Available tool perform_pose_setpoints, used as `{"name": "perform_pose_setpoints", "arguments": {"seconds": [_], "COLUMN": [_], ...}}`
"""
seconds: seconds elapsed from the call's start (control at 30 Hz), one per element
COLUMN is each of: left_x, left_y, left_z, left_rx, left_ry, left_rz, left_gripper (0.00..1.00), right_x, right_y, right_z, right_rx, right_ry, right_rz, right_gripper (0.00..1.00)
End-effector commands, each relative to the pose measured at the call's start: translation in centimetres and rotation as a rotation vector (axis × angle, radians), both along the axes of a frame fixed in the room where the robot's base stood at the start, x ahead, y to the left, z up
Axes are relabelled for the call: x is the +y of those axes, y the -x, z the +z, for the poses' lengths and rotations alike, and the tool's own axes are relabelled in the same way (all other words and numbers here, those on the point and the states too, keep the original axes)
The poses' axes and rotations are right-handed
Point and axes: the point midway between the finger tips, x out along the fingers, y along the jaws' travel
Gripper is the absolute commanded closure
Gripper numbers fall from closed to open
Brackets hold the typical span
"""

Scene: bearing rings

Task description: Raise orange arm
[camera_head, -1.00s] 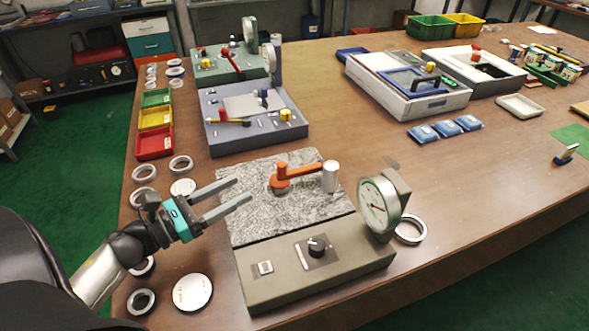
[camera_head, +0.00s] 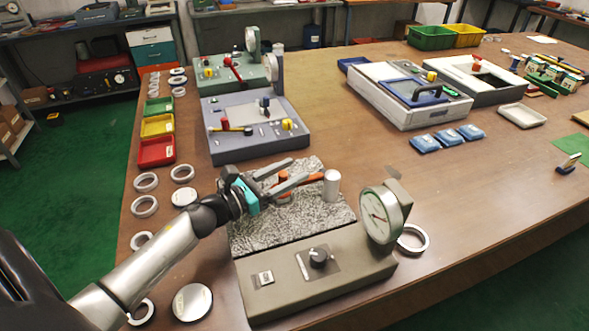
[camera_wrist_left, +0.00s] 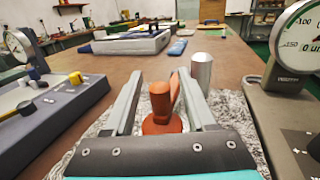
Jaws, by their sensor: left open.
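The orange arm (camera_head: 312,177) belongs to the nearest gauge device, on its speckled grey plate (camera_head: 260,230). It lies low, with its far end near the silver cylinder (camera_head: 331,186). My left gripper (camera_head: 292,176) is open over the plate, and its fingers hide much of the orange arm in the head view. In the left wrist view, the orange arm's upright knob (camera_wrist_left: 161,100) and round base (camera_wrist_left: 162,125) show between the two open fingers. I cannot tell whether a finger touches it. My right gripper is not in view.
The dial gauge (camera_head: 380,215) stands right of the plate, above a grey base with a black knob (camera_head: 318,256). A grey-blue device (camera_head: 255,140) stands behind. Metal rings and discs (camera_head: 192,302) lie along the left table edge. The table centre is clear.

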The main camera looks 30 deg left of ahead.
Motion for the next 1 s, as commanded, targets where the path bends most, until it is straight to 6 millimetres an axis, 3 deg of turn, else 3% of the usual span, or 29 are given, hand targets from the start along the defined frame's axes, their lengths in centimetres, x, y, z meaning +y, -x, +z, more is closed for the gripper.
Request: {"name": "perform_pose_setpoints", "arguments": {"seconds": [0.2,0.53,1.0], "left_x": [-0.52,-0.57,-0.57], "left_y": [-1.28,-1.41,-1.39], "left_z": [0.01,-0.03,-0.02], "left_rx": [0.000,0.001,0.001], "left_ry": [-0.001,-0.001,0.000], "left_rz": [0.000,0.001,0.000], "left_gripper": [0.44,0.45,0.98], "right_x": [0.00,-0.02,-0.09], "right_y": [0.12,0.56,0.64], "right_z": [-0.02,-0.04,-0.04], "right_rx": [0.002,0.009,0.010], "right_ry": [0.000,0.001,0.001], "right_rz": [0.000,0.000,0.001], "right_gripper": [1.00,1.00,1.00]}}
